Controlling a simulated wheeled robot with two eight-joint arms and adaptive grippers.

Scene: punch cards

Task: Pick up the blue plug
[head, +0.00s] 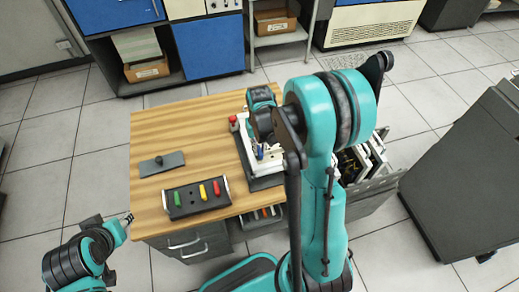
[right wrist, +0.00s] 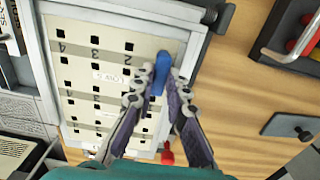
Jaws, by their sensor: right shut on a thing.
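The blue plug (right wrist: 161,72) is between the fingertips of my right gripper (right wrist: 159,95), which is shut on it. The plug is over the upper right corner of a pale panel (right wrist: 110,60) with rows of square holes and printed numbers. I cannot tell whether its far end sits in a hole or is above the panel. In the head view my right gripper (head: 262,150) is at the panel's unit (head: 246,150), mostly hidden by my right arm. My left gripper (head: 128,219) is off the table's left front corner; its fingers are too small to read.
On the wooden table (head: 190,122), a black tray (head: 172,208) holds green, yellow and red plugs. A grey plate with a black knob (head: 161,163) lies behind it. A red knob (head: 233,121) is by the unit. An open drawer with cards (head: 362,160) is at the right.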

